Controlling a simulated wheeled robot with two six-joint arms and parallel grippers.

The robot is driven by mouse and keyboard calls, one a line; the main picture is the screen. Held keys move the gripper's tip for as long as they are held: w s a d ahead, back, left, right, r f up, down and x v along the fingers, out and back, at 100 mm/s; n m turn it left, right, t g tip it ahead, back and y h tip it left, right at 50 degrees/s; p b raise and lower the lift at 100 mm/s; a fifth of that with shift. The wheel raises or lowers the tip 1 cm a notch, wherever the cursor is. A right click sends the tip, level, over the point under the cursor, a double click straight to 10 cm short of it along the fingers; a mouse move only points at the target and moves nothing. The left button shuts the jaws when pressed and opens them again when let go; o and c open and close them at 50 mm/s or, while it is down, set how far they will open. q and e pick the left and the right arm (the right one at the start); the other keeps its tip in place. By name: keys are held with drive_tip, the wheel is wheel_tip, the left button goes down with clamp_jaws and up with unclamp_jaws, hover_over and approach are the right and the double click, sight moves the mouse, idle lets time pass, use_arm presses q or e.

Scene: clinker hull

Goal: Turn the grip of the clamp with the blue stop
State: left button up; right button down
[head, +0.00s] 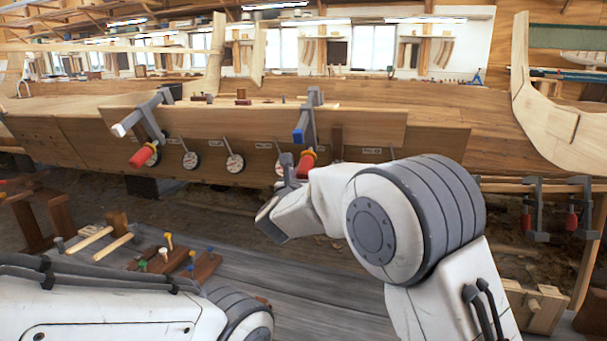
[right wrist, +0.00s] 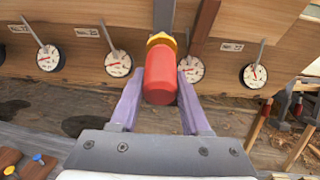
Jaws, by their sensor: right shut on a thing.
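The clamp with the blue stop (head: 298,136) hangs over the edge of the wooden hull plank, its grey bar running up over the top. Its red grip (head: 307,160) points down toward me, with a yellow collar above it. My right gripper (head: 297,168) is at this grip. In the right wrist view the purple fingers (right wrist: 160,92) stand on either side of the red grip (right wrist: 160,78) and are shut on it. My left gripper is out of view; only part of my left arm shows.
A second clamp with a white stop (head: 118,130) and red grip (head: 143,155) sits to the left on the plank (head: 370,130). Several round dials (head: 235,163) line the plank's lower edge. Wooden blocks with coloured pegs (head: 165,258) lie below left. More clamps (head: 533,215) hang at right.

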drive_tip(key=shift+n+h, duration=1)
drive_tip(key=shift+n, duration=0.1)
drive_tip(key=shift+n+h+p, duration=0.3)
drive_tip(key=shift+n+h, duration=0.7)
drive_tip(key=shift+n, duration=0.1)
drive_tip(key=n+h, duration=0.2)
drive_tip(key=n, duration=0.2)
drive_tip(key=shift+h, duration=0.4)
drive_tip(key=n+h+b, duration=0.1)
drive_tip(key=n, duration=0.2)
drive_tip(key=shift+t, duration=0.4)
drive_tip(key=n+t, duration=0.1)
drive_tip(key=n, duration=0.2)
drive_tip(key=shift+s+n+h, duration=0.1)
drive_tip(key=shift+n+h, duration=0.2)
drive_tip(key=shift+h, duration=0.1)
drive_tip(key=n+t, duration=0.1)
drive_tip(key=n, duration=0.3)
drive_tip(key=shift+r+b, duration=0.1)
drive_tip(key=shift+b, duration=0.3)
drive_tip(key=shift+n+t+y, duration=0.6)
drive_tip(key=shift+n+t, duration=0.3)
drive_tip(key=shift+n, duration=1.2)
drive_tip(key=shift+r+n, duration=0.1)
drive_tip(key=shift+n, duration=0.2)
drive_tip(key=shift+c, duration=1.8)
unclamp_jaws()
